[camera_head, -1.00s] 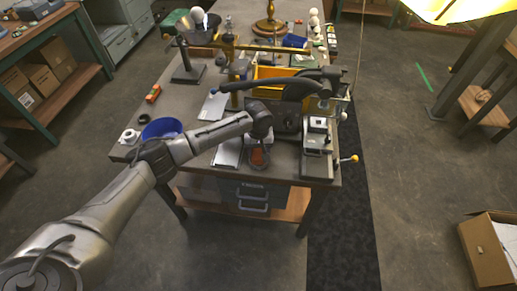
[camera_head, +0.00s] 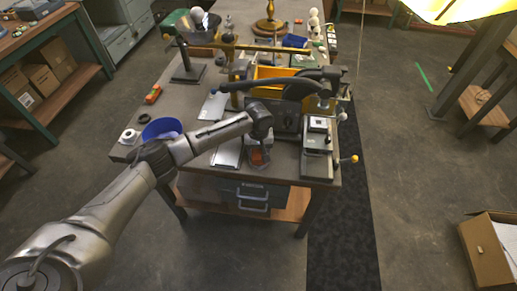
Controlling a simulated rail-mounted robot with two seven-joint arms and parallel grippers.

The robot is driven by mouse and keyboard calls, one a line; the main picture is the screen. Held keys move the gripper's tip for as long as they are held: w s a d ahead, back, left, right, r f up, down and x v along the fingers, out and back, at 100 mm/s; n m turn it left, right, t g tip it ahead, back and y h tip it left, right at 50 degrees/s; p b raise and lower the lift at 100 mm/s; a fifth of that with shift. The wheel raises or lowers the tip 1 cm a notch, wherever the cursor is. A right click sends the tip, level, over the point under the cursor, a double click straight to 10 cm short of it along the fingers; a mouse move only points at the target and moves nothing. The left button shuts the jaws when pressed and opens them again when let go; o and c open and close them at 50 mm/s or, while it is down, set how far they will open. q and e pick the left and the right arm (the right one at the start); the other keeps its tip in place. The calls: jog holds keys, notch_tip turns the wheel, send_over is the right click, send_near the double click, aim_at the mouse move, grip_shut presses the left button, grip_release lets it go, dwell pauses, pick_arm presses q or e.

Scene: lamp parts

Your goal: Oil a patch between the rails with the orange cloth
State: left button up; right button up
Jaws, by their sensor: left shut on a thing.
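My left gripper (camera_head: 256,157) is at the front edge of the grey workbench (camera_head: 283,172), its arm reaching in from the lower left. It is shut on the orange cloth (camera_head: 256,157), of which a small orange patch shows between the fingers. The dark machine with a long curved handle (camera_head: 288,88) stands just behind and to the right of the gripper. Pale metal strips (camera_head: 228,153) lie left of the gripper. I cannot tell which surfaces are the rails, or whether the cloth touches one. My right gripper is not in view.
A blue bowl (camera_head: 161,128) and a white tape roll (camera_head: 129,136) are at the bench's left front. A small grey device (camera_head: 318,130) stands at the right front. A yellow bin (camera_head: 273,73) is behind the machine. A brass lamp stem (camera_head: 271,22) stands farther back.

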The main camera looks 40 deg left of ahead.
pick_arm(q)
jog(key=shift+f, duration=0.3)
dwell(0.6)
dwell(0.9)
jog(key=shift+p, duration=0.4)
dwell(0.3)
jog(key=shift+f, duration=0.15)
dwell(0.7)
dwell(0.6)
jog(key=shift+p, duration=0.3)
